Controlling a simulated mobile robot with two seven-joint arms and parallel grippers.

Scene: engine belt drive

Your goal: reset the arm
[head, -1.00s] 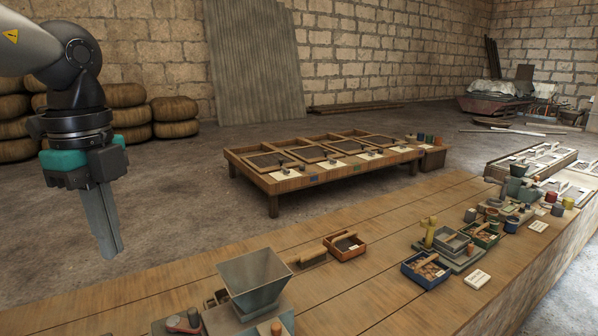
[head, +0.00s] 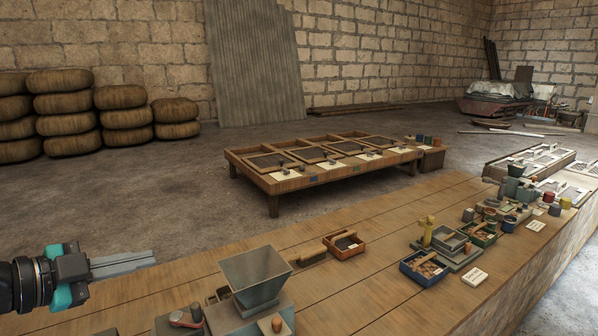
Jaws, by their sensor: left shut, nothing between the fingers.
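My left gripper (head: 152,258) comes in low at the left edge of the head view. Its two grey fingers lie together, point to the right and hold nothing. It is left of the grey hopper (head: 256,278) and apart from it, and its fingers show in front of the left part of the wooden workbench (head: 370,242). My right gripper is not in view.
A red-handled part (head: 184,319) lies left of the hopper. A small wooden box (head: 344,245) and a blue tray (head: 425,268) stand farther right on the bench. A low table with framed panels (head: 290,183) stands behind.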

